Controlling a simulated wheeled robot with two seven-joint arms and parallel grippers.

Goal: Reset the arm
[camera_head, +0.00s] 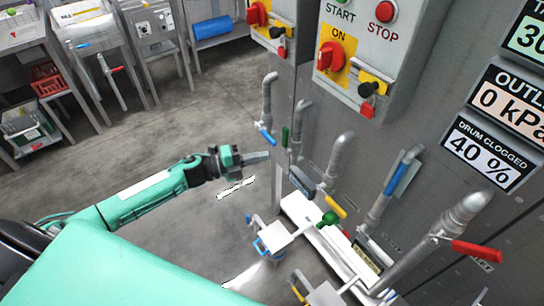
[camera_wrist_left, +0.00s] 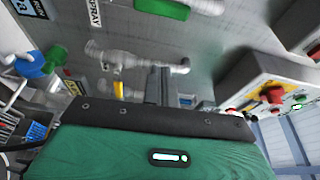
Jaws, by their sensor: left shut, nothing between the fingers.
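My left arm (camera_head: 150,190) is green and reaches in from the left in the head view, stretched toward the grey machine panel. My left gripper (camera_head: 264,156) is shut and empty, pointing right, in front of the panel's lower pipes. In the left wrist view its dark fingers (camera_wrist_left: 158,85) stand close together above the green gripper body, with panel pipes behind them. I cannot tell whether the fingertips touch a pipe or handle. My right gripper is not in view.
The machine panel (camera_head: 420,120) carries pipes with a blue handle (camera_head: 397,180) and a red handle (camera_head: 476,250). A switch box (camera_head: 355,50) with a red knob sits above. White trays (camera_head: 275,236) lie below. Metal tables (camera_head: 98,28) stand far left, with open floor (camera_head: 120,140) between.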

